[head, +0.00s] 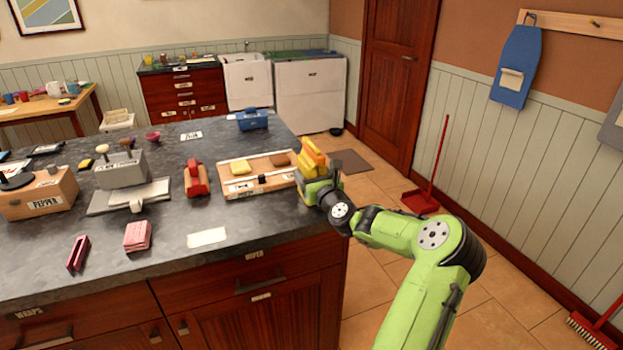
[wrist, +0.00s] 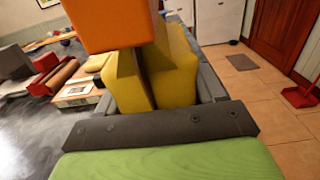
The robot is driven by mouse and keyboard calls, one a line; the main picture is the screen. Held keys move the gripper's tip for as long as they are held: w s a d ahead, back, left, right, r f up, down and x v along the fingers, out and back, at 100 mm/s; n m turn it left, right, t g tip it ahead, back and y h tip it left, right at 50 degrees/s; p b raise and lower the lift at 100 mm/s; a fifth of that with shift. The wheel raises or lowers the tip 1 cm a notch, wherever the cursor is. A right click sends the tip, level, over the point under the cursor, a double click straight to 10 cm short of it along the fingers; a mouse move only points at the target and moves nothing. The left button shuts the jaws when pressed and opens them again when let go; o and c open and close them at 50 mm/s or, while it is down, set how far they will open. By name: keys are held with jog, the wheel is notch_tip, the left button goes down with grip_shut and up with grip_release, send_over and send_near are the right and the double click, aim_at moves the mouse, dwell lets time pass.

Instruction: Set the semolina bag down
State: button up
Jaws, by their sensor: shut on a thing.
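The semolina bag appears to be the yellow and orange thing (head: 312,158) at the right end of the dark counter (head: 170,260). My gripper (head: 312,183) is shut on it from the near side. In the wrist view the yellow body (wrist: 172,72) stands right in front of my gripper, with an orange block-like part (wrist: 108,22) above it. The fingertips are mostly hidden by it. I cannot tell whether its underside touches the counter. No label on it can be read.
A wooden board or tray (head: 235,186) with a yellow and a brown piece lies just left of my gripper. A red device (head: 196,180), a grey scale-like unit (head: 122,170) and a blue box (head: 252,120) stand on the counter. Bare counter lies around a white card (head: 206,237).

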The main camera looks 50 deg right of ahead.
jog(key=shift+r, duration=0.15)
jog(key=o, duration=1.5)
jog(key=shift+c, duration=0.2)
jog(key=p+v, duration=0.1)
jog(key=v, duration=1.1)
